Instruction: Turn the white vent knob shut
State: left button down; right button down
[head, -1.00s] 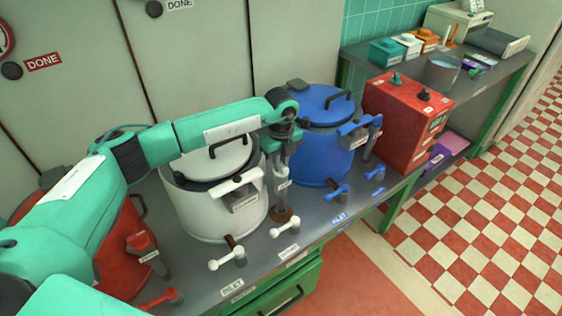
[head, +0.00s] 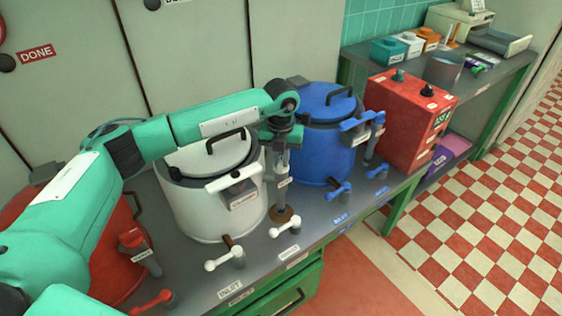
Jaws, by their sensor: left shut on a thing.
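The white kettle (head: 200,208) stands on the grey bench, its lid on and a white bar (head: 231,181) with a labelled plate on its front. A grey labelled post (head: 281,185) rises from a brown base just right of it. My left gripper (head: 283,147) points down over the top of this post and is shut on the white vent knob there. The gripper hides most of the knob, so its turn angle cannot be read. Two white lever handles (head: 224,258) (head: 285,226) sit on the bench in front. My right gripper is not in view.
The blue kettle (head: 322,150) stands close right of my left gripper, with its own blue-topped post (head: 375,126). A red kettle (head: 105,262) is partly behind my left arm. A red box (head: 405,125) stands further right. The checkered floor is clear.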

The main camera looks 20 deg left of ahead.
aim_at(281, 160)
pick_arm(q)
jog(key=m+b, duration=0.2)
jog(key=m, duration=0.3)
jog(key=shift+r+m+b, duration=0.1)
jog(key=shift+m+b, duration=0.8)
jog(key=shift+m, duration=1.1)
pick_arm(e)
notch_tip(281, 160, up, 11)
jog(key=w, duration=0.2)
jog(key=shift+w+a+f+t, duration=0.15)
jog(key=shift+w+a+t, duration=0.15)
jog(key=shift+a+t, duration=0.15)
pick_arm(q)
jog(key=c, duration=1.4)
grip_release()
notch_tip(281, 160, up, 14)
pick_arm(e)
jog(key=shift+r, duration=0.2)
